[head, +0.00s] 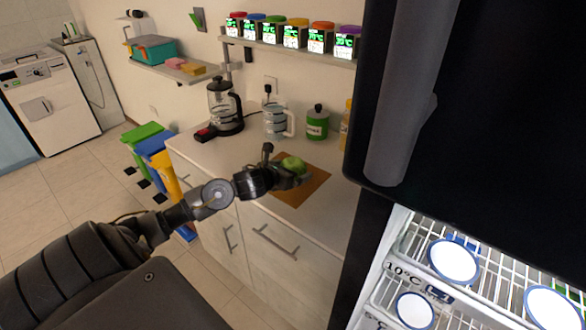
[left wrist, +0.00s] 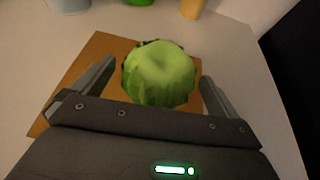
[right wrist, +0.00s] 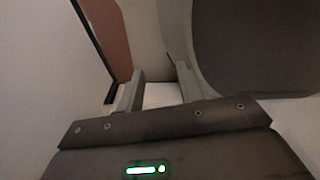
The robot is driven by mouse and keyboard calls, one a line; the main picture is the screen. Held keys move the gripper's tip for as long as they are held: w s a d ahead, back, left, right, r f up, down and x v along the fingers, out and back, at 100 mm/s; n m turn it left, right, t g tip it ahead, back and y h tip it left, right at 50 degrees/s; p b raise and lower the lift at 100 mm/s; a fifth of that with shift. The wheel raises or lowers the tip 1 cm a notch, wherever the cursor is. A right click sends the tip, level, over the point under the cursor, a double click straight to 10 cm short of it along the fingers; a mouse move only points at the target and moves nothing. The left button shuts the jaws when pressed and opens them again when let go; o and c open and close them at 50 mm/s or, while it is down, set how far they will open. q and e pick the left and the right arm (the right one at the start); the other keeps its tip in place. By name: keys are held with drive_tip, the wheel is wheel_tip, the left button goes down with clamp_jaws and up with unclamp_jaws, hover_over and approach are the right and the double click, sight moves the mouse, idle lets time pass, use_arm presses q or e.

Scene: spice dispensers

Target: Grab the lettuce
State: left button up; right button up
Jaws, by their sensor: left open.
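The lettuce (head: 293,165) is a round green head on a brown cutting board (head: 313,186) on the counter. In the left wrist view the lettuce (left wrist: 158,74) sits between the two spread fingers, a little beyond the gripper body, with a gap on each side. My left gripper (head: 296,178) is open at the lettuce, and its fingers partly cover it in the head view. The left gripper (left wrist: 158,85) holds nothing. My right gripper (right wrist: 160,92) shows only in the right wrist view, its fingers apart with nothing between them.
A coffee maker (head: 224,108), a glass pitcher (head: 275,122) and a green canister (head: 317,123) stand behind the board. The spice dispensers (head: 294,35) are on a wall shelf. A dark fridge door (head: 480,90) stands close at right, above wire racks (head: 405,262). The front counter strip is clear.

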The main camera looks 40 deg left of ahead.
use_arm(q)
drive_tip(key=shift+x, duration=1)
drive_tip(key=c, duration=1.2)
drive_tip(key=shift+o, duration=0.2)
drive_tip(key=shift+r, duration=0.1)
drive_tip(key=shift+r, duration=0.2)
wheel_tip(320, 180, up, 2)
drive_tip(key=shift+r+b, duration=0.15)
drive_tip(key=shift+b, duration=0.2)
drive_tip(key=s+d+r, duration=0.2)
drive_tip(key=s+r, duration=0.3)
drive_tip(key=s, duration=0.1)
drive_tip(key=s+d+r+p, duration=0.1)
drive_tip(key=s+d+r, duration=0.1)
drive_tip(key=s+r, duration=0.3)
drive_tip(key=shift+s+d, duration=0.4)
drive_tip(key=shift+s, duration=0.75)
